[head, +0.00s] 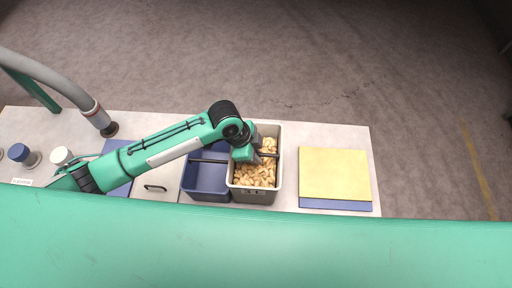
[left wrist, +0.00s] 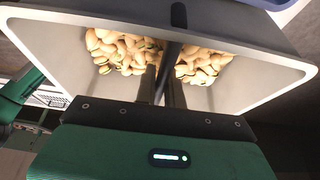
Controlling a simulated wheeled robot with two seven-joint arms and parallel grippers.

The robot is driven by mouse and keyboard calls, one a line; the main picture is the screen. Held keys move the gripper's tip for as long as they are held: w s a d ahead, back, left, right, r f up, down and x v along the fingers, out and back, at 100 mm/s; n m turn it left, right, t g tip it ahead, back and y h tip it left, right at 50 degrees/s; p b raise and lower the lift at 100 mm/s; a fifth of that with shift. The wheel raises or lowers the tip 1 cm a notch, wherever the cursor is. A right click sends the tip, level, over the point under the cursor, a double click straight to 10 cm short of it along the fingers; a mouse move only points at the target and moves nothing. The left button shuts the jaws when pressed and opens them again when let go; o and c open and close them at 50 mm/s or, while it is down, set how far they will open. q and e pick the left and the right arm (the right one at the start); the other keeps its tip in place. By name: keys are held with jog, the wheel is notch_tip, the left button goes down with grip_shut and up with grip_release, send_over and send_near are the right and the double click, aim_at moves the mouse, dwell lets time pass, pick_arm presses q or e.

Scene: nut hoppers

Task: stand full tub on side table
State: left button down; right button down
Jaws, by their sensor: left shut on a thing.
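A light grey tub (head: 268,197) full of pistachio-like nuts (head: 255,176) is at the middle of the long pale table (head: 290,135) in the head view. A dark bar crosses its open top. My left gripper (head: 259,156) reaches over the tub from the left and is shut on this bar. In the left wrist view the two fingers (left wrist: 163,84) close around the bar (left wrist: 178,40), with nuts (left wrist: 125,50) on both sides. The tub looks level in the head view; I cannot tell whether its base touches the table. My right gripper is not in view.
An empty blue tub (head: 207,190) stands close against the grey tub's left side. A yellow square (head: 335,172) over a blue one (head: 335,204) lies at the table's right end. A grey hose pipe (head: 60,82) and round knobs (head: 19,153) are at the left.

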pick_arm(q)
jog(key=shift+w+f, duration=0.1)
jog(key=shift+f, duration=1.15)
jog(key=c, duration=1.5)
grip_release()
jog(key=shift+f, duration=0.15)
jog(key=b+v, duration=0.2)
jog(key=v, duration=0.9)
jog(key=shift+a+r, duration=0.2)
jog(key=shift+r, duration=0.3)
jog(key=shift+s, duration=0.2)
